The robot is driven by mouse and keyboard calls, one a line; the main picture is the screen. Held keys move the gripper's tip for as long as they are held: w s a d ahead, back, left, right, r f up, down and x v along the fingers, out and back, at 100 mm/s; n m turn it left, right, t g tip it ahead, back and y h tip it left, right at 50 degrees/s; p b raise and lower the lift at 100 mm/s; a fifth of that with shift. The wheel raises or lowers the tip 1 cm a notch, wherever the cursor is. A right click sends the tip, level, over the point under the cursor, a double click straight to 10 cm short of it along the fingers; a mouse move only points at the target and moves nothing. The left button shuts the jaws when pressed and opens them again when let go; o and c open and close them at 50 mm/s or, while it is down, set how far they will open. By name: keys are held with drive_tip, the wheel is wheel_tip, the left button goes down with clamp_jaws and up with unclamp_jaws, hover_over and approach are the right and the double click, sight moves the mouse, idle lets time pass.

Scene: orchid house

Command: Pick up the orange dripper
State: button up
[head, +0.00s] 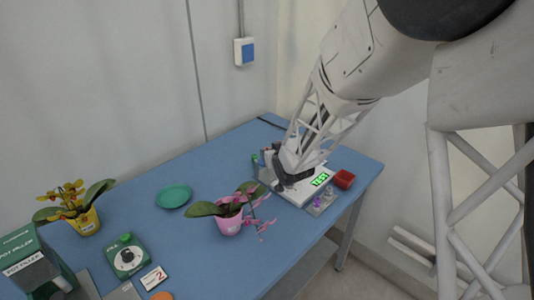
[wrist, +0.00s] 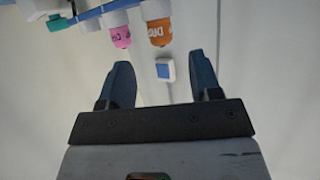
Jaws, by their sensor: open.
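The orange dripper (wrist: 157,25) shows at the top of the wrist view, with its narrow end towards my fingers and white letters on its side. A pink dripper (wrist: 120,35) is close beside it on the left. My gripper (wrist: 160,62) is open, with nothing between its two dark blue fingers; the orange dripper is ahead of the gap, apart from both fingers. In the head view my gripper (head: 284,174) is low over the far right part of the table, by the white scale. I cannot make out the orange dripper there; my arm probably covers it.
The scale (head: 291,194) has a green display. A red box (head: 344,179) and a small clear tray (head: 322,203) stand beside it. A pink-potted orchid (head: 229,225) is nearer the middle. A teal saucer (head: 173,195) lies left, with bare blue table (head: 215,170) around it.

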drive_tip(key=shift+w, duration=0.1)
drive_tip(key=shift+x, duration=2.5)
drive_tip(key=shift+a+f, duration=0.1)
drive_tip(key=c, duration=1)
drive_tip(key=shift+r, duration=1.6)
drive_tip(key=shift+s+r, duration=0.2)
drive_tip(key=shift+s, duration=0.15)
drive_tip(key=s+d+r, duration=0.1)
drive_tip(key=s+d, duration=0.2)
drive_tip(key=s, duration=1.2)
drive_tip(key=shift+d+r, duration=0.15)
